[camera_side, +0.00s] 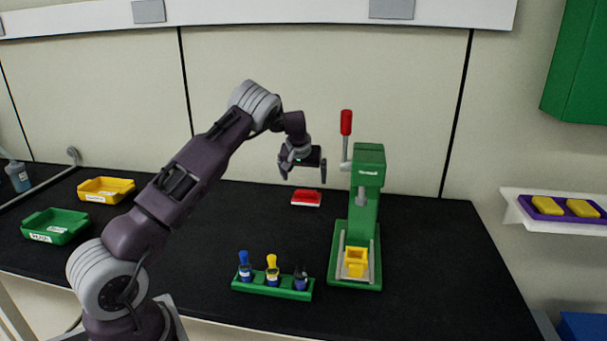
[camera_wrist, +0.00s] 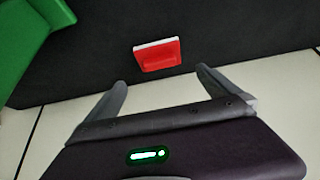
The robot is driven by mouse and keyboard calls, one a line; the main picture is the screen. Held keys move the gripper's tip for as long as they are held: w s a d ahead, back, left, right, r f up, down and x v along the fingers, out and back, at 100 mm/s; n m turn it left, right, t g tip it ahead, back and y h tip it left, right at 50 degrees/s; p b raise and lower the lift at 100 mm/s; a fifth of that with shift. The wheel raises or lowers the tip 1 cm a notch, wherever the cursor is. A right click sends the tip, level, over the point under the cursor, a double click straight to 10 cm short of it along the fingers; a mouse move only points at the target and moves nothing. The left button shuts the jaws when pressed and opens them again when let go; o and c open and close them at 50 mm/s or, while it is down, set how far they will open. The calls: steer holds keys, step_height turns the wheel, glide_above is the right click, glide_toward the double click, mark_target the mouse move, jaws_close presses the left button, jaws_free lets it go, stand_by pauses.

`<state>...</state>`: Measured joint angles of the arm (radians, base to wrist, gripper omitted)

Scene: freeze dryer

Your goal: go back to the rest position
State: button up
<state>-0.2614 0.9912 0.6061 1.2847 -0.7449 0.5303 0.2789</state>
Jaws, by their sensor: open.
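My gripper (camera_side: 304,172) is open and empty, raised above the black bench toward its back, to the left of the green press. Its two fingers (camera_wrist: 160,88) are spread apart in the wrist view, with nothing between them. A small red block with a white edge (camera_side: 306,198) lies on the bench below the gripper. The red block also shows in the wrist view (camera_wrist: 158,55), beyond the fingertips and apart from them.
The green press (camera_side: 366,190) with a red-knobbed lever (camera_side: 346,122) and a yellow holder (camera_side: 356,262) stands close right. A green rack (camera_side: 272,287) with several capped vials is at the front. Yellow (camera_side: 106,189) and green (camera_side: 56,226) trays sit left. The bench's middle is free.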

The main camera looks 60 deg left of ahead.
steer(key=shift+v, duration=1)
steer(key=shift+r, duration=0.1)
steer(key=s+d+r+m+t, duration=0.1)
steer(key=s+d+r+t, duration=0.15)
steer(key=r, duration=0.95)
steer(key=s+d+r+m+t, duration=0.15)
steer(key=d+r, duration=0.25)
steer(key=r, duration=0.7)
steer(key=s+d+r+m+t+h, duration=0.1)
steer(key=s+d+r+h, duration=0.1)
steer(key=s+d+r, duration=0.4)
steer(key=s+d+f+m+h, duration=0.1)
steer(key=s+d, duration=0.2)
steer(key=d, duration=0.4)
steer(key=s+d+f+m+h, duration=0.1)
steer(key=s+d+f, duration=0.1)
steer(key=s+d, duration=0.35)
steer(key=s+d+f+m+g, duration=0.1)
steer(key=s+d+f, duration=0.4)
steer(key=s, duration=0.5)
steer(key=s+d+f+m+g, duration=0.2)
steer(key=s+d+f, duration=0.3)
steer(key=s, duration=0.5)
steer(key=shift+s+d+f+g, duration=0.2)
steer(key=shift+s+d+g, duration=0.1)
steer(key=shift+d, duration=0.3)
